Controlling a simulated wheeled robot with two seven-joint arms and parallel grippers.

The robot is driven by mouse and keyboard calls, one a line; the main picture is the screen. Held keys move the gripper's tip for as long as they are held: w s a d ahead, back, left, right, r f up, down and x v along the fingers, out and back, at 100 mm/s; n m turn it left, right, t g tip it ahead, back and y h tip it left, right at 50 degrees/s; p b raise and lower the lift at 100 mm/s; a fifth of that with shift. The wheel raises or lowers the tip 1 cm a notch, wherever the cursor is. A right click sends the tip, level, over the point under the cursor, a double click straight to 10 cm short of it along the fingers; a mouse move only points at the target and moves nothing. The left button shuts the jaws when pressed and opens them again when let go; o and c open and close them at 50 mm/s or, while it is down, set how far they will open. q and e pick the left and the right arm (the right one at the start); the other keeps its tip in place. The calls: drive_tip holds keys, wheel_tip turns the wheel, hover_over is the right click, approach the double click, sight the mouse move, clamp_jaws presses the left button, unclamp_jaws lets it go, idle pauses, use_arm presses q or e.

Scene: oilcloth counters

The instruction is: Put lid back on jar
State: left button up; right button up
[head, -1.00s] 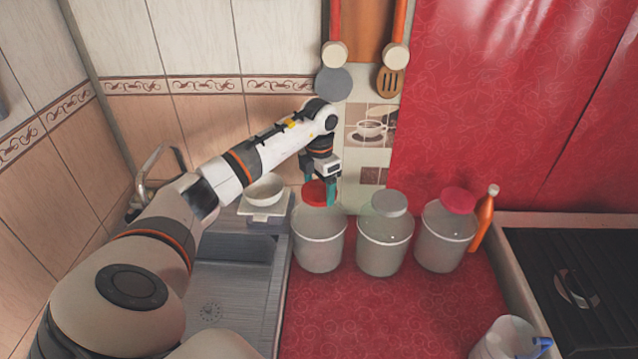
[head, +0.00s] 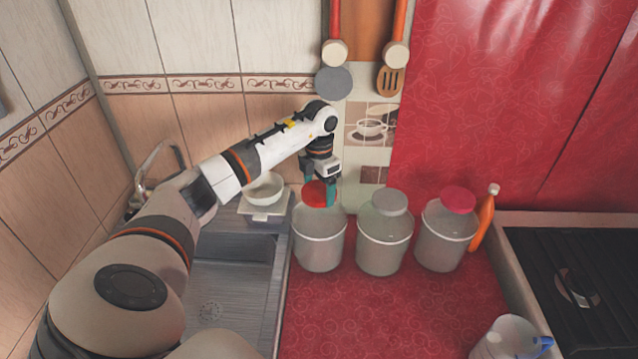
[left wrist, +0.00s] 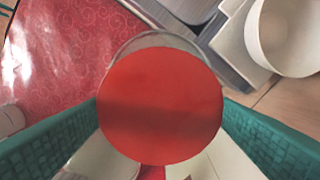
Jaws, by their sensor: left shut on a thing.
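Three clear, pale jars stand in a row on the red counter. The left jar (head: 320,247) has a red lid (head: 314,193) at its mouth. My left gripper (head: 321,192) is above this jar and shut on the red lid, a finger on each side. In the left wrist view the red lid (left wrist: 160,105) lies between the green fingers (left wrist: 160,118), with the jar's clear rim showing past its upper edge. I cannot tell whether the lid is seated or slightly above the rim. My right gripper is not in view.
The middle jar (head: 384,245) has a grey lid and the right jar (head: 445,240) a crimson one. An orange bottle (head: 484,222) stands beside them. A white bowl (head: 264,189) sits by the sink at left. A stove (head: 575,280) is at right, a clear jug (head: 508,338) in front.

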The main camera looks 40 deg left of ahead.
use_arm(q)
drive_tip(key=shift+f+b, duration=0.4)
drive_tip(key=shift+f, duration=0.15)
idle(0.9)
drive_tip(key=o, duration=1)
drive_tip(key=shift+r+p, duration=2.45)
drive_tip(key=shift+r, duration=1.1)
clamp_jaws()
